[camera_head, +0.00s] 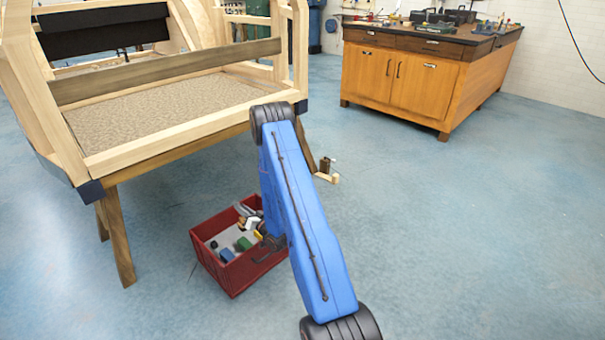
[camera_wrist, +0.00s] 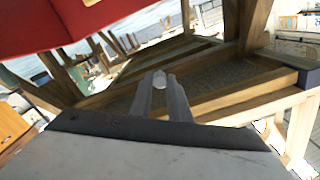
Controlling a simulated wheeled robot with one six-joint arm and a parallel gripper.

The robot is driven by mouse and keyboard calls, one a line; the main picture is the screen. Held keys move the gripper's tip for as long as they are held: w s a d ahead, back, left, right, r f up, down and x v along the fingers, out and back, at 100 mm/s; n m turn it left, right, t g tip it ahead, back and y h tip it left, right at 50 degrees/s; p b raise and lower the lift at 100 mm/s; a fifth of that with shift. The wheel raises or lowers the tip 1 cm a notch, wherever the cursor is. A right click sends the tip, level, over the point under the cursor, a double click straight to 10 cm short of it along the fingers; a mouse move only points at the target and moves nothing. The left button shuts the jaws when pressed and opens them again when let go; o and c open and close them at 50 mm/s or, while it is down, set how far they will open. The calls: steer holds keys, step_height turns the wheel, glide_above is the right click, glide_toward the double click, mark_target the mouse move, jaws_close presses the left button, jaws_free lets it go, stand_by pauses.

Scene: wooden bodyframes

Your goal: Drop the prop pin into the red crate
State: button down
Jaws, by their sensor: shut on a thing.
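The red crate (camera_head: 236,274) stands on the floor in the head view, below and left of my blue arm, with its top open. My arm hides part of its right side. In the wrist view my gripper (camera_wrist: 161,88) is shut on a small pale, rounded thing, which I take for the prop pin (camera_wrist: 160,77); only its end shows between the fingertips. In the head view I cannot clearly tell my gripper from the clutter over the crate. How high the pin is above the crate does not show.
Several small things, among them a green block (camera_head: 243,244) and a blue one (camera_head: 227,254), lie in the crate. A wooden bodyframe (camera_head: 150,150) on legs stands behind it. A wooden cabinet bench (camera_head: 420,85) stands at the back right. The floor at right is clear.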

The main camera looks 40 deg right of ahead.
step_height(320, 180, down, 6)
steer(key=d, duration=0.1)
steer(key=shift+s+d, duration=0.15)
steer(key=shift+d, duration=0.15)
stand_by(0.3)
steer(key=shift+f, duration=0.1)
steer(key=c, duration=1.6)
jaws_free()
steer(key=shift+s, duration=0.15)
steer(key=s, duration=1.7)
steer(key=shift+d, duration=0.25)
